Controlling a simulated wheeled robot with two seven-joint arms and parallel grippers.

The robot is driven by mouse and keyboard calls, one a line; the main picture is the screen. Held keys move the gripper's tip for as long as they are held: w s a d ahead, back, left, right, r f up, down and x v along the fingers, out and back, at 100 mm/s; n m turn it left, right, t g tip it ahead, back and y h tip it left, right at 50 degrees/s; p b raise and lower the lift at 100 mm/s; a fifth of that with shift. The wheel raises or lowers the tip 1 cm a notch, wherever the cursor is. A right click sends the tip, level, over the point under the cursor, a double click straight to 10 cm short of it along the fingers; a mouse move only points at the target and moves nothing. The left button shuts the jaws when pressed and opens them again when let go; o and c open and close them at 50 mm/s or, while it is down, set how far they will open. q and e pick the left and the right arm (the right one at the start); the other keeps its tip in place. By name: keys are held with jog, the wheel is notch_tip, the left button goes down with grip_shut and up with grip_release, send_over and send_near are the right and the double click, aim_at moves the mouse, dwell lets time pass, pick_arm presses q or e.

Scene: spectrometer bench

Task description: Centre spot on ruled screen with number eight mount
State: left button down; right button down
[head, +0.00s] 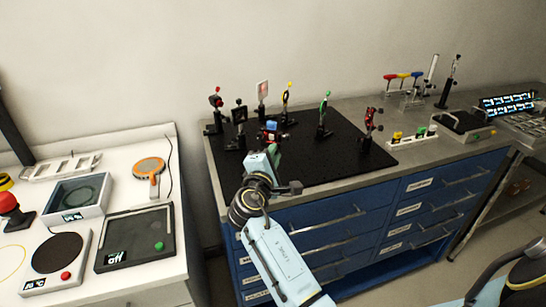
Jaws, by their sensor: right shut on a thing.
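A black breadboard (300,155) lies on the grey bench top and carries several posts with optical mounts. A pale upright screen (262,90) with a reddish mark stands at its back; its ruling and the exact spot position are too small to read. My right gripper (271,143) is at the board's front left, shut at a low mount with red and blue parts (270,129). The gripper and wrist partly hide this mount, and its grip point is unclear. No mount's number can be read. My left gripper is out of view.
Other mounts stand close by: a black one (239,114), a red-topped one (216,102), a yellow-topped one (286,97), a green-topped one (324,107) and a red one (370,122). A white table (130,290) with instruments stands left.

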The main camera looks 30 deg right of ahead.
jog(key=c, duration=1.4)
grip_release()
jog(key=shift+o, duration=0.2)
jog(key=b+v, duration=0.1)
jog(key=v, duration=1.2)
jog(key=shift+s+a, duration=0.15)
jog(key=shift+s, duration=0.05)
jog(key=shift+f, duration=0.1)
